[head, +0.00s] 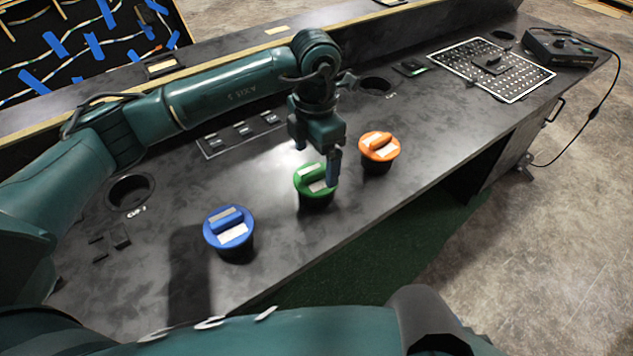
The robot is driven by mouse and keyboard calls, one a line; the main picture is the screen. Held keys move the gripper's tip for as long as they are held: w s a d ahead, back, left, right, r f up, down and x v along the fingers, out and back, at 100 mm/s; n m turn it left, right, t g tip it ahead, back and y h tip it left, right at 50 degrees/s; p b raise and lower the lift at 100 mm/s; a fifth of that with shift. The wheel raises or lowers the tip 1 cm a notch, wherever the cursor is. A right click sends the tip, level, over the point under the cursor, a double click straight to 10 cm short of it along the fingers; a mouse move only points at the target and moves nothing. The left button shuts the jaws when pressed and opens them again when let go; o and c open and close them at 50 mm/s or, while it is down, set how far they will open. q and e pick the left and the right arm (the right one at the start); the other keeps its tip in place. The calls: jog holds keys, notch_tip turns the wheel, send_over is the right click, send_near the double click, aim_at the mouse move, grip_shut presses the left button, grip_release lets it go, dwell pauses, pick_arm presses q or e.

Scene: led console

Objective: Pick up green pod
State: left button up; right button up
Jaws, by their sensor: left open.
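The green pod (306,185) stands upright on the black console top, between the blue pod and the orange pod. It has a green lid with a raised grip bar and a pale label, on a black body. My left gripper (326,172) points down right over the green pod and hides part of its lid. The gripper is open, with one finger showing at the lid's right side. I cannot tell whether a finger touches the pod. My right gripper is not in view.
The blue pod (229,231) stands to the left and the orange pod (379,150) to the right. Round holes (130,190) and a switch strip (241,134) are in the console (290,260). A dotted board (491,68) and a black box (561,47) with a cable lie at the far right.

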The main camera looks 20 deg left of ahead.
aim_at(316, 171)
pick_arm(q)
notch_tip(316, 171, down, 7)
jog(key=shift+r, duration=0.2)
jog(key=c, duration=0.7)
